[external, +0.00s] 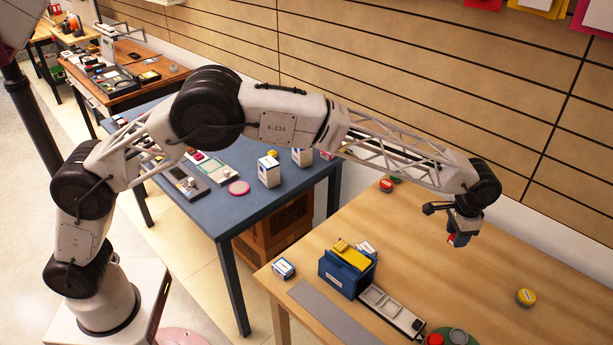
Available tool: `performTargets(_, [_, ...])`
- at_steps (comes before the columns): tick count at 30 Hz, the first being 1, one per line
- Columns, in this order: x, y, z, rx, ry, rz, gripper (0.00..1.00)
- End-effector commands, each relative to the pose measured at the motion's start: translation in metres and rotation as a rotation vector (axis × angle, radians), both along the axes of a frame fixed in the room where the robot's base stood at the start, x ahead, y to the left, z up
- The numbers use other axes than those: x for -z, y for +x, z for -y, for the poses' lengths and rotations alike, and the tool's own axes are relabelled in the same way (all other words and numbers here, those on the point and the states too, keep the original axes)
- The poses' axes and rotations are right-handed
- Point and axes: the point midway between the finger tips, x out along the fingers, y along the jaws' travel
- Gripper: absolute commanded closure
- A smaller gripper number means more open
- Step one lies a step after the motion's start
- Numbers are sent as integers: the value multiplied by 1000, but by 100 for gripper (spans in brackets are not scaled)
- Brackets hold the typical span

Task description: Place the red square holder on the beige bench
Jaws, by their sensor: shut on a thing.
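My gripper (455,233) hangs over the beige bench (470,270), toward its back middle, pointing down. It is shut on a small red holder (460,240), which shows only in part below the fingers. The holder appears to be above the bench top, but the exact gap is hard to tell. Its square shape is mostly hidden by the gripper.
On the beige bench are a blue box (341,275) with a yellow item, a small white-blue box (284,268), a grey tray (390,309), a yellow round tin (526,297) and a red round item (386,185). The bench's right part is mostly clear. A blue table (222,215) stands left.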

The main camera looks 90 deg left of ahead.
Motion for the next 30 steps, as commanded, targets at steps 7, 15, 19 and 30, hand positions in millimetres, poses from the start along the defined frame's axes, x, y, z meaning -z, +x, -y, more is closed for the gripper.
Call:
performTargets(7, [0,-18,-80,-97,0,0,82])
performTargets(15, [-2,-49,-173,-216,0,0,82])
performTargets(19, [-2,-67,-216,-274,0,-1,82])
performTargets(30, [-3,-128,-332,-437,0,0,82])
